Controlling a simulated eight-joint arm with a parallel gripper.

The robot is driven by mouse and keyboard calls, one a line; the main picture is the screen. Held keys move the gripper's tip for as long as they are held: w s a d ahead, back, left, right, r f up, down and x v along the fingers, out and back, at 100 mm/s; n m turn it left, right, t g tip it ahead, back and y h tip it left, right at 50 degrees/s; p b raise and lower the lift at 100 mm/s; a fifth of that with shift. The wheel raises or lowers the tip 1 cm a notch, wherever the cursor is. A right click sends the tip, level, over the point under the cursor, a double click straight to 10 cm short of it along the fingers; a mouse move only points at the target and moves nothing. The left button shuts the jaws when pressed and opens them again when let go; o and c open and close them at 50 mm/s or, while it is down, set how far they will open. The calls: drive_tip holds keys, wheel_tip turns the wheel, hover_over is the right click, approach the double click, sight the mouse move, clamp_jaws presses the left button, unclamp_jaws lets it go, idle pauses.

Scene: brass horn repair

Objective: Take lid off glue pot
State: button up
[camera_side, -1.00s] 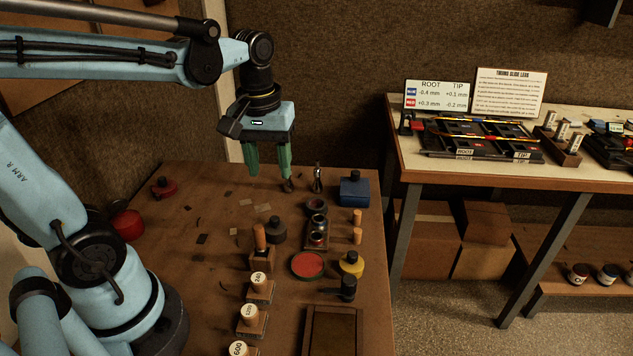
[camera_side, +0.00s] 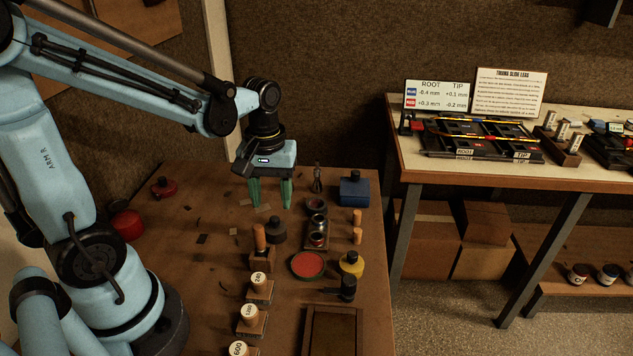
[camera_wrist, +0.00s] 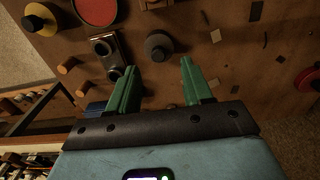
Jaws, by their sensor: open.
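No label marks the glue pot. A dark grey round pot with a knobbed top (camera_side: 276,231) stands on the brown bench and may be it; it also shows as a round top with a knob in the wrist view (camera_wrist: 159,46). My gripper (camera_side: 271,206) is open and empty, pointing down above the bench, behind the pot in the side view. In the wrist view, the pot lies beyond my two green fingertips (camera_wrist: 160,65), roughly between their lines and apart from them. The fingers hide part of the bench.
Near the pot stand a metal holder with a dark cup (camera_side: 317,229), a wooden-handled tool (camera_side: 260,238), a red disc (camera_side: 307,265) and a yellow knobbed pot (camera_side: 351,263). A blue knobbed container (camera_side: 354,191) stands at the back right. The left bench has scattered flat scraps but more room.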

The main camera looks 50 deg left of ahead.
sight(274, 218)
drive_tip(key=shift+d+f, duration=0.15)
drive_tip(key=shift+f, duration=2.15)
clamp_jaws()
